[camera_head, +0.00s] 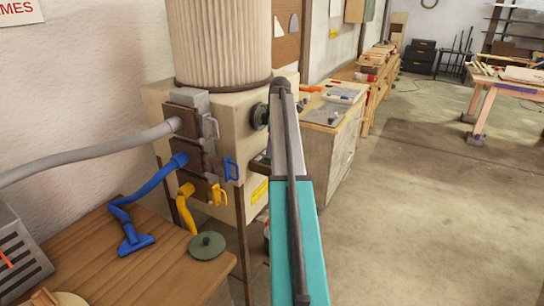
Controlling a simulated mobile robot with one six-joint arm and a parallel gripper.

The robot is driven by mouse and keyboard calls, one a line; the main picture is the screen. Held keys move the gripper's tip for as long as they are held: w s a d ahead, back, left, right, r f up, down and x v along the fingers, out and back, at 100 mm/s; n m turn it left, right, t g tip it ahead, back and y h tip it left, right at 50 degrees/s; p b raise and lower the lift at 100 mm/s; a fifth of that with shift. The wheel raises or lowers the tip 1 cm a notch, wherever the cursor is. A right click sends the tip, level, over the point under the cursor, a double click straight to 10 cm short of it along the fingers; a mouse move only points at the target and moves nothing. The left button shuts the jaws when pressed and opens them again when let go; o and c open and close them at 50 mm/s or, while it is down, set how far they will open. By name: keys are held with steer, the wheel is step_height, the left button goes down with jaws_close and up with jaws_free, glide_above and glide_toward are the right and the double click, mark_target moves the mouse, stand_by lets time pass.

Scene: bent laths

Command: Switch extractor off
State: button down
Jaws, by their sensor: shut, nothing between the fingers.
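The extractor (222,100) is a beige box on dark legs with a pleated filter drum (220,40) on top. A round dark knob (260,117) sits on its right-hand face, just left of my arm. Below the knob, a small dark part (262,160) juts out beside my arm; I cannot tell what it is. My teal and grey arm (290,200) rises across the middle of the view and covers part of the extractor's right side. My gripper does not show clearly; it seems hidden behind the arm. No on or off marking on the extractor is readable.
Grey, blue (150,187) and yellow (186,207) hoses meet gated ports on the extractor's left face. A wooden bench (165,265) with a green disc (207,246) fills the lower left. Workbenches (340,110) stand behind the arm. The floor (430,220) at right is clear.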

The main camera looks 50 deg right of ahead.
steer(key=shift+f, duration=0.45)
stand_by(0.4)
steer(key=shift+r, duration=0.15)
step_height(320, 180, up, 7)
steer(key=p, duration=0.3)
stand_by(0.8)
steer(key=shift+s, duration=0.15)
stand_by(0.5)
